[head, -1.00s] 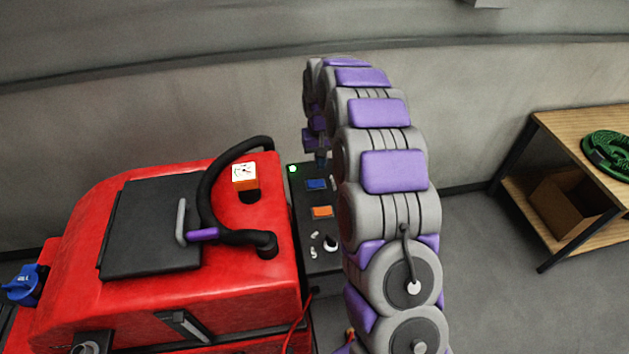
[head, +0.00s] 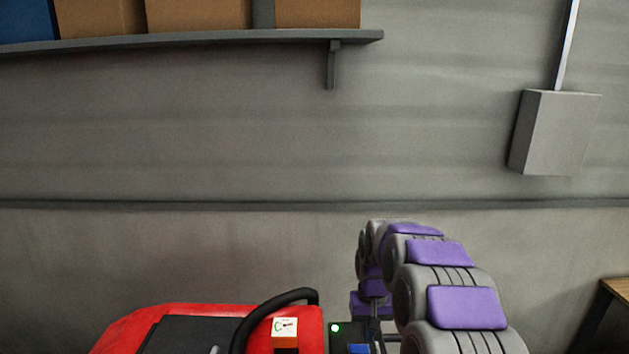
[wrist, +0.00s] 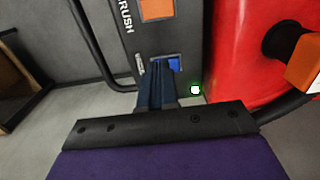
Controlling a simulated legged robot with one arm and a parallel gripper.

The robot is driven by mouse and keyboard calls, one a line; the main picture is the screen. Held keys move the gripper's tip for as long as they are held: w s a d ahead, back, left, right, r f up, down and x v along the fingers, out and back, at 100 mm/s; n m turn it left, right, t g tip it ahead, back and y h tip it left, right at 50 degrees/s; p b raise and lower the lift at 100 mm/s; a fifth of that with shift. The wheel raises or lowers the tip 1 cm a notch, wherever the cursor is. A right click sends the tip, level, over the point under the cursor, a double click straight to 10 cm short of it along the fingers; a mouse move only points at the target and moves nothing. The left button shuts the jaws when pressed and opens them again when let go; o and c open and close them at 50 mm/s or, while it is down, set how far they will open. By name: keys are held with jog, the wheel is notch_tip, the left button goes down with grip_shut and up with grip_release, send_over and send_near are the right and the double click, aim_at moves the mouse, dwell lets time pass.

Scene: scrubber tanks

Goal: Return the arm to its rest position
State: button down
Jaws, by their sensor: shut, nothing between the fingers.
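My arm (head: 450,285), grey with purple pads, arches forward and down at the lower right of the head view. My gripper (wrist: 159,66) shows in the wrist view with its dark blue fingers shut and empty. The fingertips point at the dark control panel (wrist: 176,30), close to its blue switch (wrist: 174,63); I cannot tell whether they touch it. In the head view the panel (head: 342,341) is mostly cut off by the lower edge, and the gripper's tips are hard to make out.
The red scrubber (head: 135,325) stands left of my arm, with a black hose (head: 262,312) and an orange-framed gauge (head: 285,330). A green light (head: 335,328) glows on the panel. A shelf (head: 200,40) and a grey wall box (head: 555,132) are higher up. A wooden table (head: 615,289) is at right.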

jog(key=s+r+b, duration=0.2)
jog(key=s, duration=0.9)
jog(key=s+r+b, duration=0.2)
jog(key=s+b, duration=0.1)
jog(key=s, duration=0.7)
jog(key=s+f+b, duration=0.1)
jog(key=s+f, duration=0.1)
jog(key=s, duration=0.8)
jog(key=s+f+g+b, duration=0.1)
jog(key=s+f+b, duration=0.1)
jog(key=s, duration=0.8)
jog(key=shift+d+f, duration=0.35)
jog(key=shift+f, duration=0.4)
jog(key=c, duration=1.8)
grip_release()
jog(key=shift+w, duration=0.1)
jog(key=shift+c, duration=0.2)
